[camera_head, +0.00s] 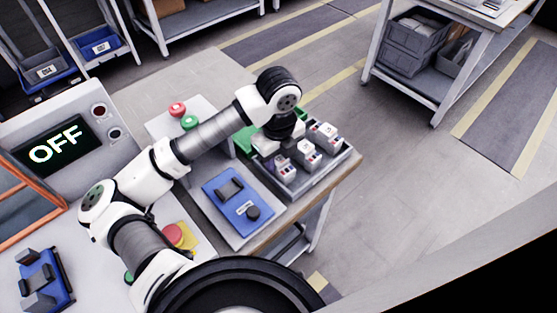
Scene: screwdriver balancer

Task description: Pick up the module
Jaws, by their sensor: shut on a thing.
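Several white-and-grey modules stand in a grey tray (318,176) at the right end of the worktop. One module (323,132) is at the tray's back right, another module (306,151) is near its middle, and one module (284,168) is near its front left. My gripper (270,156) points down over the tray's left part. It is shut on a module there, mostly hidden by the gripper and wrist. I cannot tell whether this module is clear of the tray floor.
A blue fixture (238,201) lies just left of the tray. A box with red and green buttons (190,122) stands behind my arm. A panel reading OFF (55,147) is at the left. A green bin (243,140) is partly hidden behind my wrist. Open floor lies right of the table.

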